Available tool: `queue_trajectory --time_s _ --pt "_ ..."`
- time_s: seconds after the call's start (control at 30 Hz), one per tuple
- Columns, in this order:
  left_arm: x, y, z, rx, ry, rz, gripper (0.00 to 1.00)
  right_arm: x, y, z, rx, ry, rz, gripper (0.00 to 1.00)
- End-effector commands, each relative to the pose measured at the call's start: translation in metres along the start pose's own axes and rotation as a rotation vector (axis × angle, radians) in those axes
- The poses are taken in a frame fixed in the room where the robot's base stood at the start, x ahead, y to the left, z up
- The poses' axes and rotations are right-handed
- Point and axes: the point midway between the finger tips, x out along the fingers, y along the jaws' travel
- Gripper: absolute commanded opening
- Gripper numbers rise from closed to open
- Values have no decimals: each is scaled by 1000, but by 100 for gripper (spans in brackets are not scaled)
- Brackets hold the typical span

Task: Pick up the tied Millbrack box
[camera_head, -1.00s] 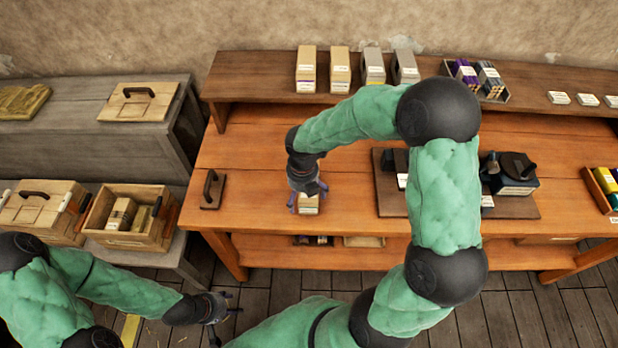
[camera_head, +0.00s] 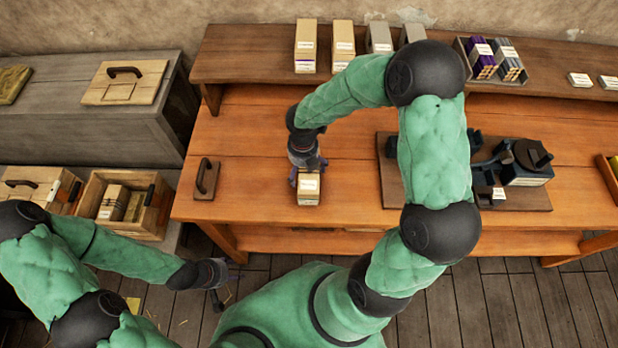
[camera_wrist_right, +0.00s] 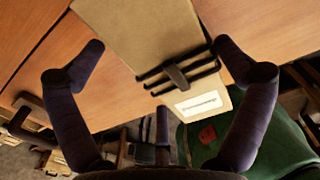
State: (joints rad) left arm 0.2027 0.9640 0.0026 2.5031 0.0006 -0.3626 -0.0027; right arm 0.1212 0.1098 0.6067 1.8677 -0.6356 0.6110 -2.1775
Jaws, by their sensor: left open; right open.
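A small tan box with a white label, the likely Millbrack box (camera_head: 309,198), stands on the orange workbench near its front edge. In the right wrist view the box (camera_wrist_right: 140,32) has a dark band with a clip around it and a white label too small to read. My right gripper (camera_head: 308,172) is over the box; in the wrist view its open fingers (camera_wrist_right: 165,75) lie on either side of the box's banded end. I cannot tell whether they touch it. My left gripper (camera_head: 222,285) is open and empty, low at the left, away from the bench.
A press (camera_head: 522,162) on a dark board stands right of my right arm. A handled block (camera_head: 206,180) lies left of the box. Cartons (camera_head: 306,48) and a tray of purple and grey packs (camera_head: 490,62) stand on the back shelf. An open crate (camera_head: 130,203) stands at left.

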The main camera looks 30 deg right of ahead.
Motion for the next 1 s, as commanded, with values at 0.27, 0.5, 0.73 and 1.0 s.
queue_trajectory --time_s 0.27,0.5,0.73,1.0 --pt "14 -5 0 0 0 0 52 32 -3 -1 1 2 -1 100" --pt "20 -7 -1 0 0 0 52 52 -3 0 1 -1 1 100" --pt "19 -7 -1 0 0 0 52 50 -3 0 1 0 0 83" --pt "19 -7 -1 0 0 0 52 51 -3 0 0 1 0 53"
